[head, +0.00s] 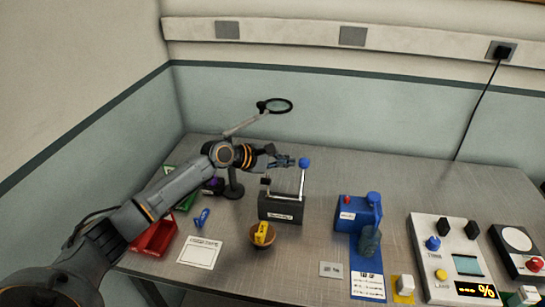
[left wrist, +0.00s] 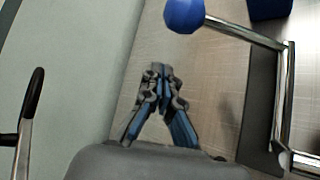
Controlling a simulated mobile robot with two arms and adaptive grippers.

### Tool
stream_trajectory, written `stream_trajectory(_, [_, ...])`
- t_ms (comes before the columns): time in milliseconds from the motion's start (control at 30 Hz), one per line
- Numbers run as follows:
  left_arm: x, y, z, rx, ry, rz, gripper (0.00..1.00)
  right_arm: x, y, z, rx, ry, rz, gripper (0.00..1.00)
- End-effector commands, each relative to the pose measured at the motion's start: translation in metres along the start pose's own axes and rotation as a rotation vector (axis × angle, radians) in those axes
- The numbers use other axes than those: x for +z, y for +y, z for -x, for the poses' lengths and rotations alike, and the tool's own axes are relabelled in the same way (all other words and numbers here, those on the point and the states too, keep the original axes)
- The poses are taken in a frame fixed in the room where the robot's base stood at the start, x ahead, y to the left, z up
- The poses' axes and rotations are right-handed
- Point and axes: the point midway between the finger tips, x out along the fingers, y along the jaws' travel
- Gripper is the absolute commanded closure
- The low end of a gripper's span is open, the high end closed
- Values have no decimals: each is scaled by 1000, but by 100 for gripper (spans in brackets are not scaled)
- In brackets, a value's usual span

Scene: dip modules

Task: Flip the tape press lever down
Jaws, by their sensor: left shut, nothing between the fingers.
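A dark box-shaped press (head: 281,208) with a white label stands near the middle of the table. Its metal lever (head: 303,182) stands up from the right side and ends in a blue ball knob (head: 305,162). My left gripper (head: 290,162) is shut and empty, just left of the knob at about its height. In the left wrist view the fingers (left wrist: 159,75) are closed together. The knob (left wrist: 184,15) is beyond them to the upper right, and the metal bar (left wrist: 240,33) runs right from it. My right gripper is not in view.
A magnifier lamp (head: 275,105) stands behind my left arm. A bowl with a yellow item (head: 262,234) sits in front of the press. A blue device (head: 356,213) and a white control panel (head: 450,260) stand to the right. The table behind the press is clear.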

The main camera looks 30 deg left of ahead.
Motion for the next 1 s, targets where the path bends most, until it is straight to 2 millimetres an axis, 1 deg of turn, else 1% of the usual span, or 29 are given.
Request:
stream_trajectory(33, [2,2,-9,1,-2,1,100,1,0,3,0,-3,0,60])
stream_trajectory(100, [15,4,1,-1,-1,-5,100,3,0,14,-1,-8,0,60])
stream_trajectory(200, [26,3,4,-1,-1,-4,100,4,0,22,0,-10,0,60])
stream_trajectory(300, [33,2,7,0,0,-2,100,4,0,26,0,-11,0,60])
stream_trajectory(433, [38,0,8,0,0,-2,100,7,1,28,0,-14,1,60])
stream_trajectory(1000, [40,-1,11,25,0,-24,100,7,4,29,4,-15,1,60])
